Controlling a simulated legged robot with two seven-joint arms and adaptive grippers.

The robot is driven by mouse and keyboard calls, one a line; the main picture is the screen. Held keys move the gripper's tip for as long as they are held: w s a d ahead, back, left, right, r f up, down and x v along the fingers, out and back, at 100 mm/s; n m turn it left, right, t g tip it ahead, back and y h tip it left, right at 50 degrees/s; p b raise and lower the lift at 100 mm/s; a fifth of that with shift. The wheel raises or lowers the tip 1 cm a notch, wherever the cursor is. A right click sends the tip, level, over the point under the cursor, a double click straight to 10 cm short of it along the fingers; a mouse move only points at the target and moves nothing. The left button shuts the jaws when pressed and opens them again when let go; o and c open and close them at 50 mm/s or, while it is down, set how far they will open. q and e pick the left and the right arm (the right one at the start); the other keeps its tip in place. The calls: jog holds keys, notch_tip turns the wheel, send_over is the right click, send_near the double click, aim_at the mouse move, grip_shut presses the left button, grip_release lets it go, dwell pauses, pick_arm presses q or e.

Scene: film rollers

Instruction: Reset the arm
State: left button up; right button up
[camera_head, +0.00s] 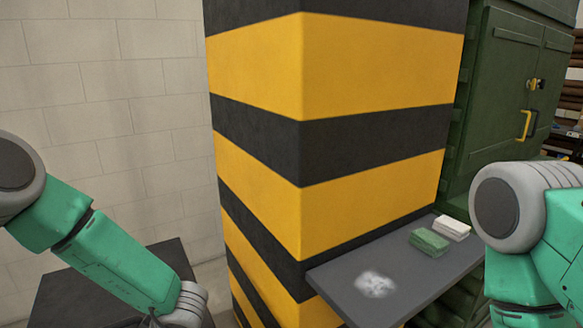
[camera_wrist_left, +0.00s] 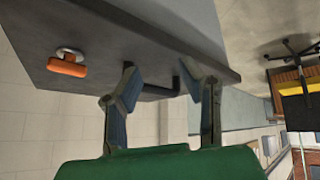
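My left arm (camera_head: 110,262) comes in from the left and reaches down over a dark box-like surface. Its gripper is mostly cut off at the bottom edge of the head view. In the left wrist view the two fingers of my left gripper (camera_wrist_left: 162,82) stand apart with nothing held between them. A dark grey slab edge lies beyond the fingertips; I cannot tell whether they touch it. My right arm (camera_head: 530,225) is bent at the right edge of the head view, and its gripper is out of frame.
A yellow-and-black striped pillar (camera_head: 375,95) stands in the middle. A grey shelf (camera_head: 410,290) beside it holds a green block (camera_head: 429,241), a white block (camera_head: 452,228) and a whitish patch. A green cabinet (camera_head: 500,85) stands behind. An orange knob (camera_wrist_left: 67,67) shows on the slab.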

pick_arm(q)
jog(key=s+d+f+m+t+h+b, duration=0.2)
jog(key=s+f+m+h, duration=0.2)
jog(key=s+f+m, duration=0.65)
jog(key=s+m+g+h, duration=0.3)
jog(key=s+m, duration=0.3)
jog(key=s, duration=1.3)
jog(key=shift+s+m+g+b, duration=0.2)
jog(key=shift+m+g+b, duration=0.15)
jog(key=shift+g+b, duration=0.15)
jog(key=shift+o, duration=0.5)
jog(key=shift+w+f, duration=0.1)
jog(key=shift+w, duration=0.05)
